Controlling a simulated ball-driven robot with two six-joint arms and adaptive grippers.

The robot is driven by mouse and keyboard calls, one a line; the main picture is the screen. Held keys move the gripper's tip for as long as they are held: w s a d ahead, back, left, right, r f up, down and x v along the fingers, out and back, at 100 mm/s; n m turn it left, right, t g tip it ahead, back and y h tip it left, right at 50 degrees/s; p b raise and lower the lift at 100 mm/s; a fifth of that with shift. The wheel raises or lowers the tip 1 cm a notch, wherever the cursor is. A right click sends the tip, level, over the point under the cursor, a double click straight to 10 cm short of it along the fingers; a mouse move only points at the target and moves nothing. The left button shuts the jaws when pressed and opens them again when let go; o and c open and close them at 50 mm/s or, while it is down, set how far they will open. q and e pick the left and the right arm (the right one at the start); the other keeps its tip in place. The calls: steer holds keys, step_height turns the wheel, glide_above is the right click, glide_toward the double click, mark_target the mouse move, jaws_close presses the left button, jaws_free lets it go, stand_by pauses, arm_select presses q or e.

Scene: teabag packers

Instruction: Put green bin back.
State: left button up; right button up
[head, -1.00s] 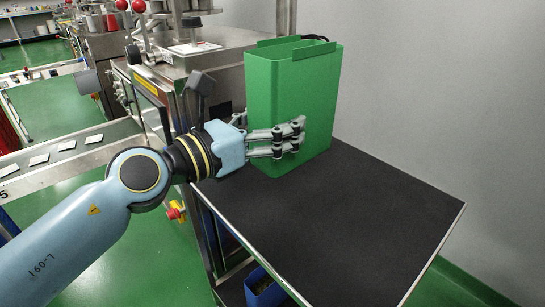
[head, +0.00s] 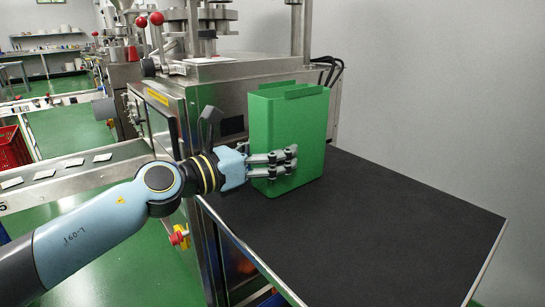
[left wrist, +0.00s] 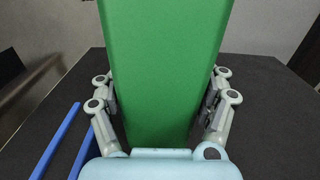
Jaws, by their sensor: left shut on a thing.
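The green bin (head: 290,130) is a tall, upright box at the back of the black tabletop, close to the steel machine. In the left wrist view the bin (left wrist: 160,70) fills the middle, with fingers on both sides. My left gripper (head: 283,162) is shut on the bin low on its body; in the left wrist view the gripper (left wrist: 162,108) grips its two sides. Whether the bin's base touches the tabletop is hard to tell. My right gripper is not in view.
The black tabletop (head: 400,215) is clear to the right and front of the bin. A steel machine (head: 215,90) with dark cables stands behind and left. A conveyor with white packets (head: 73,162) runs at the left. A grey wall (head: 430,80) closes off the back right.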

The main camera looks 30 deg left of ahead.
arm_select(q)
steer(key=shift+r, duration=0.1)
steer(key=o, duration=1.2)
steer(key=shift+f, duration=0.2)
steer(key=o, duration=0.5)
